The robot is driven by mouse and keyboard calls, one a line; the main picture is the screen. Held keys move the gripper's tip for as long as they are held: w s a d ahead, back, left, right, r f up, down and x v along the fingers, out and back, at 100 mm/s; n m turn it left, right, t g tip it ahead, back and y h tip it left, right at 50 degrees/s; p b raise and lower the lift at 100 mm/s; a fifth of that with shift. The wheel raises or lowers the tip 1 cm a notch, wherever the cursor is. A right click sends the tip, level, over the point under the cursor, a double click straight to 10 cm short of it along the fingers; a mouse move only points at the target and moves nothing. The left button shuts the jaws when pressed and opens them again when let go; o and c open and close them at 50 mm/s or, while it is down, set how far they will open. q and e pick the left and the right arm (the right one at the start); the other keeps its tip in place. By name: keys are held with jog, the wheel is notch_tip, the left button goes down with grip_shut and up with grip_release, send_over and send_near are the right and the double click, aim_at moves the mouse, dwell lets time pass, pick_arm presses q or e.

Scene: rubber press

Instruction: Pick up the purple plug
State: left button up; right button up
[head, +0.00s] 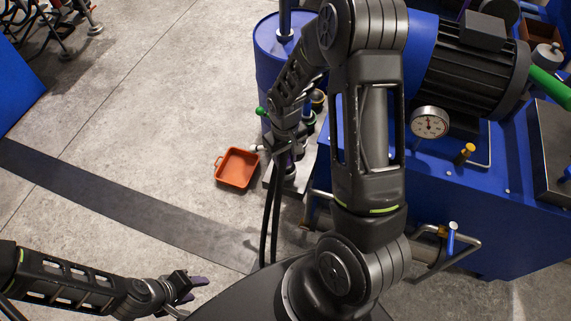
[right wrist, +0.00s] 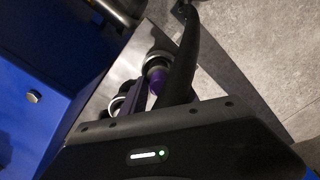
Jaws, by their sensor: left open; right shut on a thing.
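The purple plug (right wrist: 158,80) shows in the right wrist view between the dark fingers of my right gripper (right wrist: 160,88), beside a silver ring. The right gripper is shut on it; the fingers hide part of the plug. In the head view my right gripper (head: 287,158) is low beside the blue machine, small and partly hidden by my own arm. My left gripper (head: 187,287) is at the lower left of the head view, open and empty above the floor, far from the plug.
An orange tray (head: 237,168) lies on the floor just left of my right gripper. A blue drum (head: 268,42) stands behind. The blue machine with a motor (head: 470,75) and a gauge (head: 429,123) fills the right side.

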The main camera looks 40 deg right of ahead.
grip_shut()
jog(key=shift+r, duration=0.1)
notch_tip(320, 180, up, 10)
jog(key=shift+f, duration=0.1)
dwell(0.4)
dwell(0.5)
